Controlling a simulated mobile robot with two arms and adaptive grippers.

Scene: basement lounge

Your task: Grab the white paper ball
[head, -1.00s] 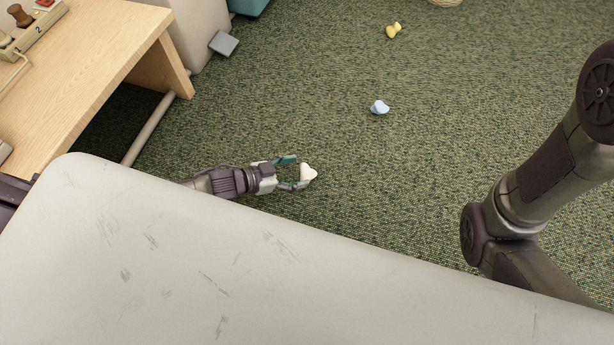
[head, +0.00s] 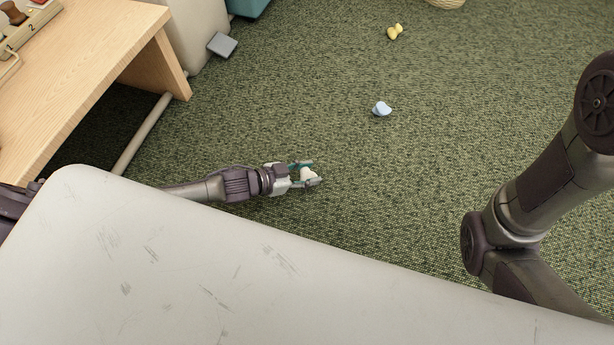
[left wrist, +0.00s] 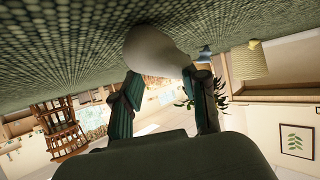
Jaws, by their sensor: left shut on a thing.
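The white paper ball (head: 307,175) is between the fingers of my left gripper (head: 308,174), low over the green carpet. In the left wrist view the ball (left wrist: 157,50) shows large and pale at the fingertips, and the left gripper (left wrist: 162,85) has a finger on each side of it. The left gripper is shut on the ball. The fingers hide part of the ball in the head view. I cannot tell whether the ball still touches the carpet. My right arm shows at the right of the head view, but its gripper is out of view.
A blue crumpled piece (head: 382,109) and a yellow one (head: 395,31) lie on the carpet farther off. A wooden table (head: 95,50) stands at the upper left, with a grey object (head: 222,45) on the floor near it. The carpet around the gripper is clear.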

